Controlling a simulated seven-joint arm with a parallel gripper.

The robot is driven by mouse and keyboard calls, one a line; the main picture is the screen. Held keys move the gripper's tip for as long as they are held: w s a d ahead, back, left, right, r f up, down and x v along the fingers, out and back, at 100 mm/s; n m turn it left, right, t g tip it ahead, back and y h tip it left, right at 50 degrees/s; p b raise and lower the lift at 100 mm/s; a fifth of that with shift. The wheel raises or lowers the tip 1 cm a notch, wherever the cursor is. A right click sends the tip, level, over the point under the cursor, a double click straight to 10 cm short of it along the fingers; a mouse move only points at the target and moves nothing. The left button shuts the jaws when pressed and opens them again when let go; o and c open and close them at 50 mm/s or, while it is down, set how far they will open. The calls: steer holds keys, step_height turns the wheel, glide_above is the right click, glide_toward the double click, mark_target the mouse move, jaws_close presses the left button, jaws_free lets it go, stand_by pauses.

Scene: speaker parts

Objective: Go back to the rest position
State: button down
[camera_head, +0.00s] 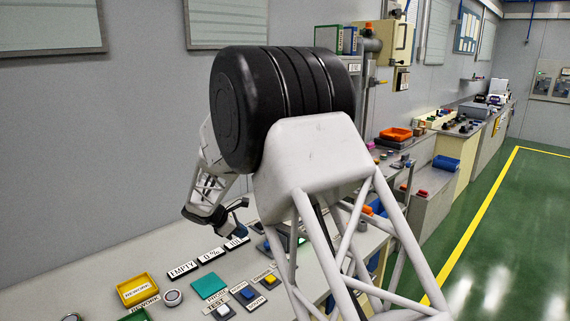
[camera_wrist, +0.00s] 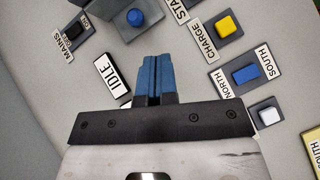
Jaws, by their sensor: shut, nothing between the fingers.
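My gripper (camera_wrist: 156,78) shows in the wrist view with its two blue fingers side by side, shut and empty. It is above the grey bench top (camera_wrist: 50,145), beside the IDLE label (camera_wrist: 112,75). In the head view my gripper (camera_head: 240,204) is small and partly hidden, to the left of my large arm links, which cover the middle of the picture. I cannot tell its exact height above the bench.
The wrist view shows a yellow button (camera_wrist: 227,26), a blue rocker (camera_wrist: 245,74), a white button (camera_wrist: 269,114) and a blue knob (camera_wrist: 136,17). In the head view a yellow REWORK tray (camera_head: 138,290) stands at the front left. Green floor is clear at the right.

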steer(key=s+d+r+m+g+y, duration=0.1)
steer(key=s+d+r+m+y, duration=0.1)
steer(key=s+d+r+m, duration=0.65)
steer(key=s+d+r+m+g+y, duration=0.25)
steer(key=s+d+r, duration=0.65)
steer(key=s+d, duration=0.55)
steer(key=s+d+m+y, duration=0.1)
steer(key=s+d+m, duration=0.2)
steer(key=s, duration=0.6)
steer(key=s+d+m+t+y, duration=0.1)
steer(key=s+d+m, duration=0.3)
steer(key=s, duration=0.5)
steer(key=s+d+m+t+y, duration=0.1)
steer(key=s+d+m, duration=0.3)
steer(key=s, duration=0.6)
steer(key=shift+d, duration=0.4)
